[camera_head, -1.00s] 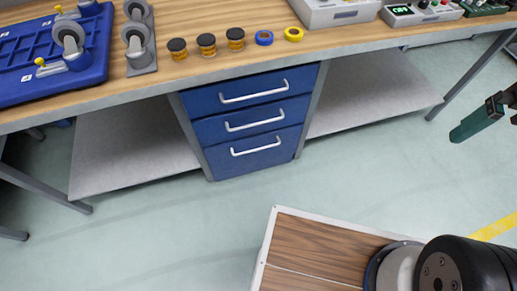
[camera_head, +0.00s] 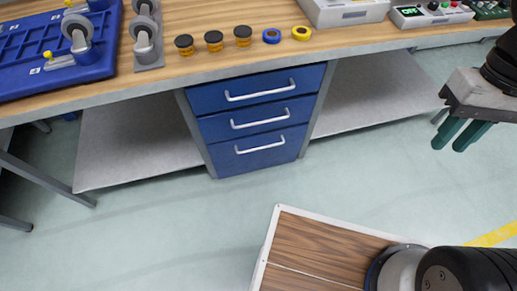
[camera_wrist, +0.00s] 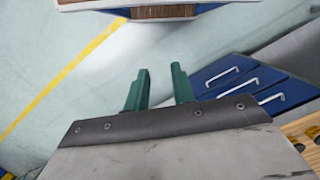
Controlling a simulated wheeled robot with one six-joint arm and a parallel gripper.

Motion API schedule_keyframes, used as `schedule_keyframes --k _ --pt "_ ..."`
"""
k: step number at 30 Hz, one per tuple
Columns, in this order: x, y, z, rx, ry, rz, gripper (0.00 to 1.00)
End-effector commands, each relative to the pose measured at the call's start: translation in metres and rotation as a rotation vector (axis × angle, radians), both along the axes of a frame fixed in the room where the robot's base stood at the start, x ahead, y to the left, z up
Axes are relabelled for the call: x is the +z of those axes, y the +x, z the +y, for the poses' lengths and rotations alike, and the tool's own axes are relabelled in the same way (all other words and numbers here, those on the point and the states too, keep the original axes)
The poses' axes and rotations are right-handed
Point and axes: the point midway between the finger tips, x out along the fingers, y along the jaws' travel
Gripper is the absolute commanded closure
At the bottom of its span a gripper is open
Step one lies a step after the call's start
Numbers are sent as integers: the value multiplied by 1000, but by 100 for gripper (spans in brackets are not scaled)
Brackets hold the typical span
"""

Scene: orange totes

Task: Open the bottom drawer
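The blue drawer unit (camera_head: 207,101) hangs under the workbench, with three drawers, all shut flush. The bottom drawer (camera_head: 230,164) has a white bar handle (camera_head: 259,146). My gripper (camera_head: 460,142) is at the right of the head view, to the right of the drawers and well apart from them, fingers pointing down. Its two green fingers are spread with nothing between them. In the wrist view my gripper (camera_wrist: 160,82) is open over bare floor. The drawers show there to the right, with several white handles; which is the bottom one is hard to tell.
The wooden workbench top (camera_head: 190,68) carries a blue tray (camera_head: 50,75), casters, small cylinders, tape rolls and grey instruments (camera_head: 345,10). Grey lower shelves (camera_head: 135,145) flank the drawers. The green floor (camera_head: 150,235) in front of the drawers is clear.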

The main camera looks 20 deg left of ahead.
Motion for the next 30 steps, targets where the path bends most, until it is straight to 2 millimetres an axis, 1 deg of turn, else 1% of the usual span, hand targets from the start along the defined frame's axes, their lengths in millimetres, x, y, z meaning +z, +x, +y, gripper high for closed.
schedule_keyframes --k 1,3,5,8,11,12,14,15,17,18,20,21,22,23,24,26,27,29,30 --pt "-11 10 10 27 -4 40 75" --pt "-26 25 23 51 -7 70 75" --pt "-40 38 36 66 -10 86 75" --pt "-68 60 59 79 -16 102 75" --pt "-101 81 85 81 -19 103 75" --pt "-115 89 95 79 -21 101 75" --pt "-138 100 111 73 -23 94 75" --pt "-154 107 122 67 -25 88 75" --pt "-179 116 139 56 -26 75 75" --pt "-197 122 150 47 -26 65 75" --pt "-224 129 166 31 -26 48 75" --pt "-244 132 177 19 -27 36 75" --pt "-258 135 185 8 -26 25 75" --pt "-273 137 193 -2 -25 14 75" --pt "-294 140 204 -19 -22 -3 75" --pt "-324 143 219 -42 -18 -30 75" --pt "-346 144 228 -60 -15 -48 75" --pt "-378 144 242 -90 -7 -77 75" --pt "-400 144 250 -111 -1 -100 75"
